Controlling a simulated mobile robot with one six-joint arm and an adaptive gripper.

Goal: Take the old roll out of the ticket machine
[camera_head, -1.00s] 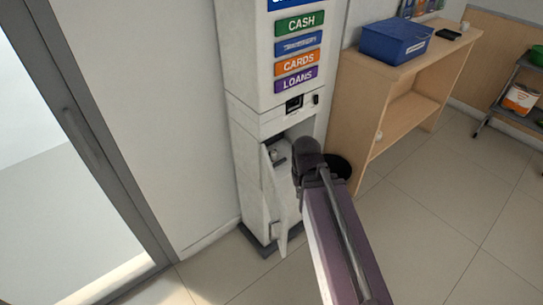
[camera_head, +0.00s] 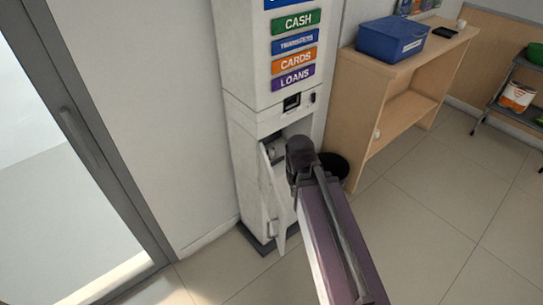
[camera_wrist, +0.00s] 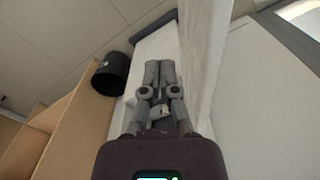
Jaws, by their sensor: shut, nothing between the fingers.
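The ticket machine (camera_head: 238,105) is a tall white cabinet with coloured signs, and it also shows in the wrist view (camera_wrist: 165,50). Its lower door (camera_head: 276,205) stands open at the front. A small pale part, possibly the roll (camera_head: 278,151), shows in the dark opening; I cannot tell for sure. My arm covers the right part of the opening. My gripper (camera_wrist: 159,66) is shut and empty, its two grey fingers together in the wrist view. In the head view its fingertips are hidden behind my wrist.
A black bin (camera_head: 334,165) stands on the floor right of the machine, also in the wrist view (camera_wrist: 110,75). A wooden shelf unit (camera_head: 385,85) holds a blue box (camera_head: 390,40). A glass door (camera_head: 75,150) is at left. Floor in front is clear.

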